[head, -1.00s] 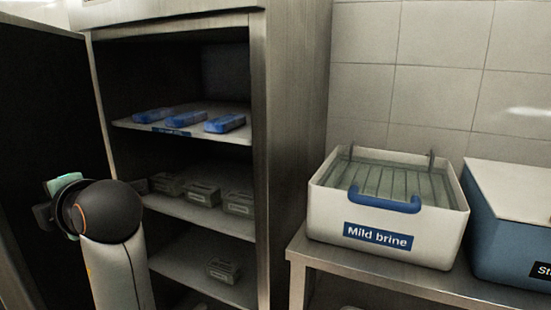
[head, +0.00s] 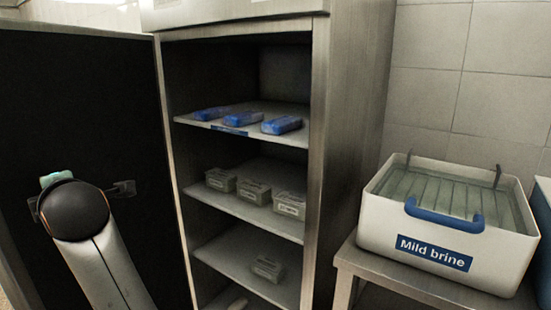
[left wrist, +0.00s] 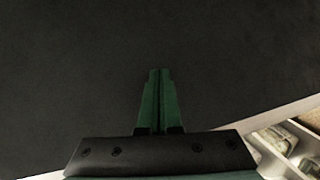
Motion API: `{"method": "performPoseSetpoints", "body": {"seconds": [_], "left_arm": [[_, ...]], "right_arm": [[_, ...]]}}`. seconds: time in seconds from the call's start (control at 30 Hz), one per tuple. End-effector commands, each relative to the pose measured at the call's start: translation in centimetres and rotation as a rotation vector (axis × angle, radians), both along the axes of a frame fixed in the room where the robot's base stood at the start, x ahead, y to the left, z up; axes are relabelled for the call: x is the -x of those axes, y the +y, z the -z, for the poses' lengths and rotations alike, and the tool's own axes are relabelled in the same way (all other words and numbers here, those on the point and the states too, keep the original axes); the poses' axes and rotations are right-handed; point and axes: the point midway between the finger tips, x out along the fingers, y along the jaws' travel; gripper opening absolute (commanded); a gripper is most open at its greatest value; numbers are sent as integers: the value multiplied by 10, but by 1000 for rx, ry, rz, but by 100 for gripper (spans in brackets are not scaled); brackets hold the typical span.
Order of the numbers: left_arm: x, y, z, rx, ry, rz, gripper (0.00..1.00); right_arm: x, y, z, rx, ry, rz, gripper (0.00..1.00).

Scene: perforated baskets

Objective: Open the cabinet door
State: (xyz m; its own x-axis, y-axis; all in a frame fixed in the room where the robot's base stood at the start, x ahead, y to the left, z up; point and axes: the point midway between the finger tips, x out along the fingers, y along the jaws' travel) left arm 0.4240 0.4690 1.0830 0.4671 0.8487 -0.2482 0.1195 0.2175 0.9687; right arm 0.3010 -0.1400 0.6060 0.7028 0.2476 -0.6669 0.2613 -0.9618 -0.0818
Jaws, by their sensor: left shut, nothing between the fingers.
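The cabinet door (head: 95,130) stands wide open at the left of the head view, its dark inner face toward me. The steel cabinet (head: 345,130) is open, with its shelves in plain sight. My left arm reaches up in front of the door, and its wrist hides part of the left gripper (head: 124,188) there. In the left wrist view the green fingers of my left gripper (left wrist: 160,72) are shut and empty, facing the dark door panel (left wrist: 80,60). I cannot tell whether the fingertips touch the panel. My right gripper is out of view.
Blue packs (head: 281,125) lie on the upper shelf, and clear tubs (head: 289,204) stand on the lower shelves. A white "Mild brine" tub (head: 405,232) with a blue-handled rack stands on a steel table (head: 385,270) at the right.

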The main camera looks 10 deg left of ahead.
Motion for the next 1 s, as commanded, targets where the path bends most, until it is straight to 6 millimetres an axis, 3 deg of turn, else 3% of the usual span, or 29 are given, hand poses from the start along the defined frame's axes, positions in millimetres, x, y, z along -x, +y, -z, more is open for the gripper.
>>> {"method": "performPoseSetpoints", "body": {"seconds": [0.27, 0.6, 0.87, 1.0], "left_arm": [[4, 16, -1, 0, -1, 0, 0], [12, 60, -1, 0, 0, -2, 0], [14, 75, 0, -1, 0, 0, 0], [15, 92, -1, 0, 0, -1, 0]], "right_arm": [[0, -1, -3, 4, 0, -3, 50], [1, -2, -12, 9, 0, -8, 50], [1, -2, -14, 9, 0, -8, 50], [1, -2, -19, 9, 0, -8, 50]]}}
